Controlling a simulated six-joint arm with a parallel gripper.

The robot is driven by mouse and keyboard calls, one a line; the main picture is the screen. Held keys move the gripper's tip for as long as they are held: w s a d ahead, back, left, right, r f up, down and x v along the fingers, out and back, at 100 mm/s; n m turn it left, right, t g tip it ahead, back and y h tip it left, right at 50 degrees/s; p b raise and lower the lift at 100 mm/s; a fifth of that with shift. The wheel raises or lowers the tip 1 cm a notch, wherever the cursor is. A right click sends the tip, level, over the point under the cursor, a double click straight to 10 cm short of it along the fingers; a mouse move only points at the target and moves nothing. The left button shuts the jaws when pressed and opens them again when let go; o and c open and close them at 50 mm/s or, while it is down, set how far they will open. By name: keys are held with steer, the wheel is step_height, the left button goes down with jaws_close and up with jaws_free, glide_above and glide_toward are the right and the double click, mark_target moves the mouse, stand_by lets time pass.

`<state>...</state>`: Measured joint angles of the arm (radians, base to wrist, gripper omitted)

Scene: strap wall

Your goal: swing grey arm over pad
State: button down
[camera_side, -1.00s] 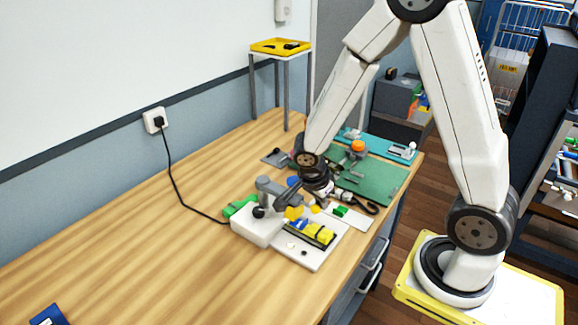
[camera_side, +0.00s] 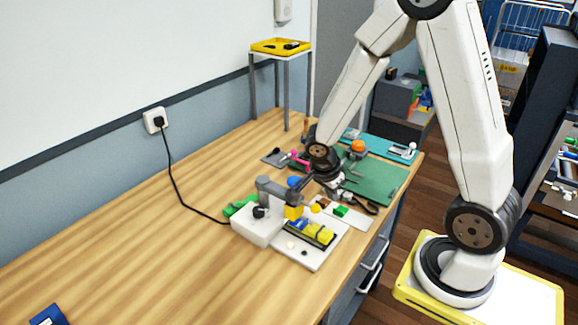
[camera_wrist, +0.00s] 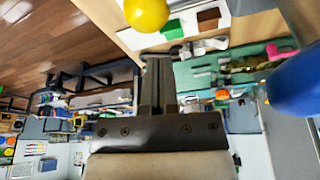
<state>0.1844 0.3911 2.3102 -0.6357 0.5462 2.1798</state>
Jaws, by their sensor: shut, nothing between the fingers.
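The grey arm (camera_side: 277,190) stands on a white box (camera_side: 252,229) in the side view. I cannot make out the grey arm there.
A yellow ball (camera_wrist: 147,12) and a blue rounded thing (camera_wrist: 298,85) are close in the wrist view. A green mat (camera_side: 375,181) with small items lies behind my gripper. A black cord (camera_side: 180,190) runs to the box.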

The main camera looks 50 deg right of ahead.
steer(key=v, duration=0.8)
steer(key=shift+r, duration=0.35)
steer(key=shift+a, duration=0.15)
steer(key=s+a+f+n+t+y, duration=0.1)
steer(key=a+n, duration=0.3)
steer(key=n, duration=0.6)
steer(key=s+a+f+n+t+y, duration=0.1)
steer(key=a+n, duration=0.3)
steer(key=n, duration=0.6)
steer(key=shift+s+a+f+n+t+y, duration=0.2)
steer(key=shift+s+f+n+t+y, duration=0.1)
steer(key=shift+t+y, duration=0.45)
